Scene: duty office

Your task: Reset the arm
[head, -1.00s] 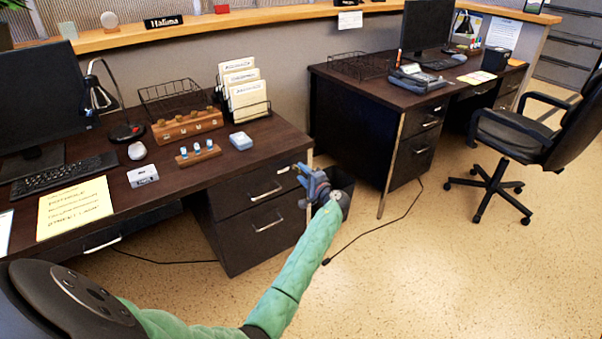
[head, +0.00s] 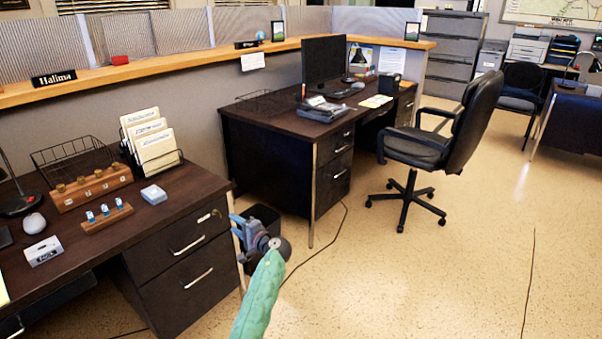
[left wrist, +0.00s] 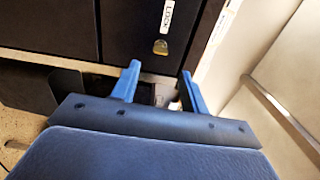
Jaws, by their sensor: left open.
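My left arm with its green sleeve (head: 259,300) reaches up from the bottom of the head view. My left gripper (head: 236,224) is beside the right end of the near desk, in front of its drawers. In the left wrist view its two blue fingers (left wrist: 157,84) are spread apart with nothing between them. Past them is a dark drawer front with a brass lock (left wrist: 161,46) and a white label (left wrist: 168,14). My right gripper is in neither view.
A second desk (head: 270,128) and an office chair (head: 410,150) stand beyond. The floor at right is open.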

